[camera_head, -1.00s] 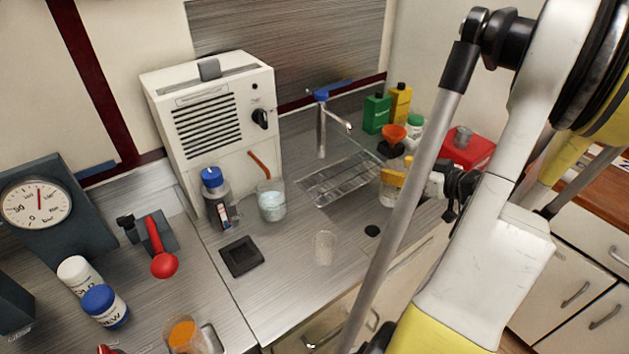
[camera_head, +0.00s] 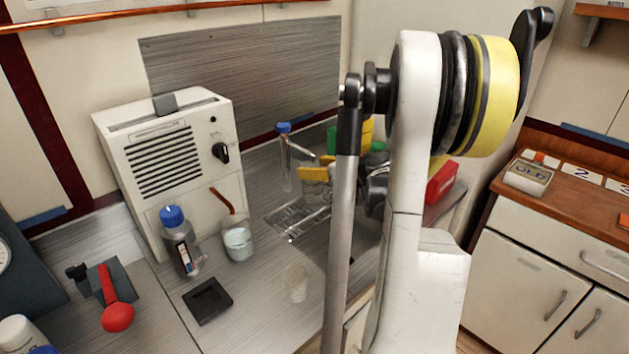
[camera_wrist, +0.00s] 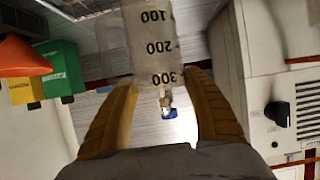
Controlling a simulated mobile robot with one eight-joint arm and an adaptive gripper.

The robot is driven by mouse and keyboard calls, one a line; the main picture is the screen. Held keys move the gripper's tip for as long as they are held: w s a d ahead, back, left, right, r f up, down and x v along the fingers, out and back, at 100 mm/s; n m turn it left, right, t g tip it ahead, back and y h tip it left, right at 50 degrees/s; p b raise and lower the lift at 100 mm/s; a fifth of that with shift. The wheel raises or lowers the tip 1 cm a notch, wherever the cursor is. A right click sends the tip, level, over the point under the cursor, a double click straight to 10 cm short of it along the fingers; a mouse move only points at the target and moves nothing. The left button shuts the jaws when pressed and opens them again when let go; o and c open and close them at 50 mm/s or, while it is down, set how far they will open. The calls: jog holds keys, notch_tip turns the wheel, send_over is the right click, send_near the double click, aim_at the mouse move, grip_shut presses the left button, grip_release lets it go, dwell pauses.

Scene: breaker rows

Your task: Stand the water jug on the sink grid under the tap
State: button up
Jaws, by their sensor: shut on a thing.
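My gripper (camera_head: 318,171) is shut on the clear water jug (camera_head: 316,190), with its yellow fingers on either side of it. In the wrist view my gripper (camera_wrist: 160,84) has the jug (camera_wrist: 150,45) between its fingers, and the marks 100, 200 and 300 show. The tap (camera_head: 287,158), with a blue top, stands just left of the jug; its blue top (camera_wrist: 168,113) also shows in the wrist view. The sink grid (camera_head: 287,218) lies below and left of the jug. The jug overlaps its right part in the picture; I cannot tell any contact. My arm hides the grid's right surroundings.
A white machine (camera_head: 170,165) stands left of the grid. A glass of liquid (camera_head: 237,239), a blue-capped bottle (camera_head: 178,240) and a clear empty cup (camera_head: 296,283) stand on the counter.

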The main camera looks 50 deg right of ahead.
aim_at(312, 191)
notch_tip(312, 191, down, 3)
jog(key=shift+s+f+b, duration=0.1)
jog(key=shift+f+b, duration=0.1)
jog(key=shift+b, duration=0.5)
jog(key=shift+f, duration=0.15)
jog(key=o, duration=1.4)
